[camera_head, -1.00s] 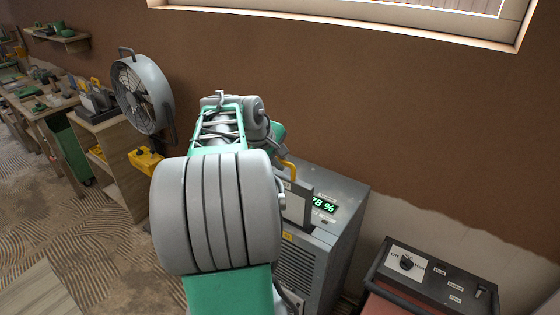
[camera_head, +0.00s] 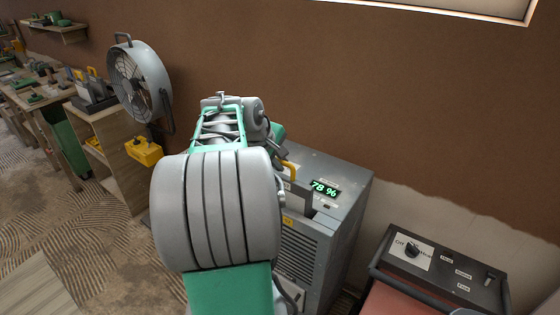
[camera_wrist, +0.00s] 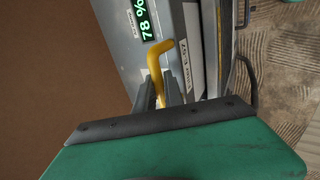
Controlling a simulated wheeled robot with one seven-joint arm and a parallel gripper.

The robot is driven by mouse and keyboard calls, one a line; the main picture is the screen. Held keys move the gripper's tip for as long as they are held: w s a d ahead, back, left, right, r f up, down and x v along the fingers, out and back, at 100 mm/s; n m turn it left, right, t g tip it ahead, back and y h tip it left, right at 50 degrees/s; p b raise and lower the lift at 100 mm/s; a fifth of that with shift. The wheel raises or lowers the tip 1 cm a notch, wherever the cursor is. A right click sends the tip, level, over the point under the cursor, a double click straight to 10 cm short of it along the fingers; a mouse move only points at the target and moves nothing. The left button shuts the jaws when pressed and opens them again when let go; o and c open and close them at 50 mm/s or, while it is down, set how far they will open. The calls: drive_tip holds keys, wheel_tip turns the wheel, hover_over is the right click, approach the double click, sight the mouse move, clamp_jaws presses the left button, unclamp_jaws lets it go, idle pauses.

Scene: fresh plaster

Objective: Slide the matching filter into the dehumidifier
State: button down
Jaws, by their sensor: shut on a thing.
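The dehumidifier (camera_head: 345,215) is a grey box with a green display reading 78 % on top; its display (camera_wrist: 143,20) also shows in the wrist view. The filter (camera_head: 299,196) is a grey panel with a yellow handle (camera_head: 290,169), at the top of the dehumidifier left of the display. It appears partly sunk into the top; how deep I cannot tell. My gripper (camera_wrist: 157,92) is shut on the yellow handle (camera_wrist: 156,68). A white filter label (camera_wrist: 193,70) is beside it, its text hard to read. In the head view my arm hides the fingers and much of the filter.
A red-and-black unit with a dial (camera_head: 412,250) stands close at the right. A large fan (camera_head: 140,80), a yellow box (camera_head: 143,150) and a wooden shelf unit (camera_head: 107,135) are at the left. A brown plaster wall (camera_head: 400,110) rises behind the dehumidifier.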

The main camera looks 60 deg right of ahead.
sight(279, 185)
drive_tip(key=shift+f+b, duration=2.2)
drive_tip(key=shift+f, duration=1.7)
drive_tip(key=shift+s, duration=0.25)
drive_tip(key=shift+f, duration=0.7)
drive_tip(key=c, duration=1.4)
unclamp_jaws()
drive_tip(key=shift+o, duration=0.2)
drive_tip(key=shift+a+r, duration=0.1)
drive_tip(key=v, duration=0.7)
drive_tip(key=shift+w+a+r, duration=0.1)
drive_tip(key=shift+a+r, duration=0.05)
drive_tip(key=shift+r, duration=0.2)
